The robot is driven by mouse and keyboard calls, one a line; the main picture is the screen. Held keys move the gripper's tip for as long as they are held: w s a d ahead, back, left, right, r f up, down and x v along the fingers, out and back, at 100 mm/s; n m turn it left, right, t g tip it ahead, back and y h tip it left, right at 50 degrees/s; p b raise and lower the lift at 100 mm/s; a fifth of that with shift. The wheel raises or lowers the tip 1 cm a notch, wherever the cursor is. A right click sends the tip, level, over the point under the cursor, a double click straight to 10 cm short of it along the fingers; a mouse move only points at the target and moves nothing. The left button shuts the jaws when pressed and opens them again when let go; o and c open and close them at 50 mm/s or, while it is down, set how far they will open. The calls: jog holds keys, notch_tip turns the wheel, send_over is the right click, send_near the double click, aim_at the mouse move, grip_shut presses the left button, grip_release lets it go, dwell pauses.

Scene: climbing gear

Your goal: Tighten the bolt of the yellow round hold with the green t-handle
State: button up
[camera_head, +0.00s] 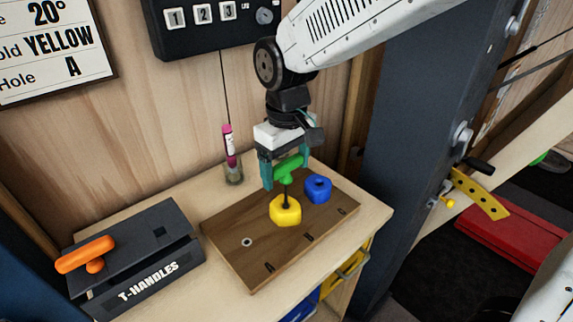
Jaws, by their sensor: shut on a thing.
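The yellow round hold (284,213) sits on the brown wooden board (232,223), near its middle. The green t-handle (291,169) stands about upright above it, and its dark shaft runs down to the middle of the hold. The bolt itself is hidden, so I cannot tell how far the shaft is seated. My gripper (284,172) points down from above and is shut on the green t-handle's grip, with its teal fingers on both sides.
A blue hold (318,188) sits on the board just right of my gripper. A dark T-HANDLES box (150,240) with an orange t-handle (84,254) stands at the left. A pink-capped marker stands in a glass (233,172) behind. A dark post (400,130) rises at the right.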

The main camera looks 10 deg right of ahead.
jog(key=m, duration=0.6)
jog(key=shift+s+f, duration=0.1)
jog(key=shift+f, duration=0.05)
jog(key=m, duration=0.4)
jog(key=shift+r, duration=1.65)
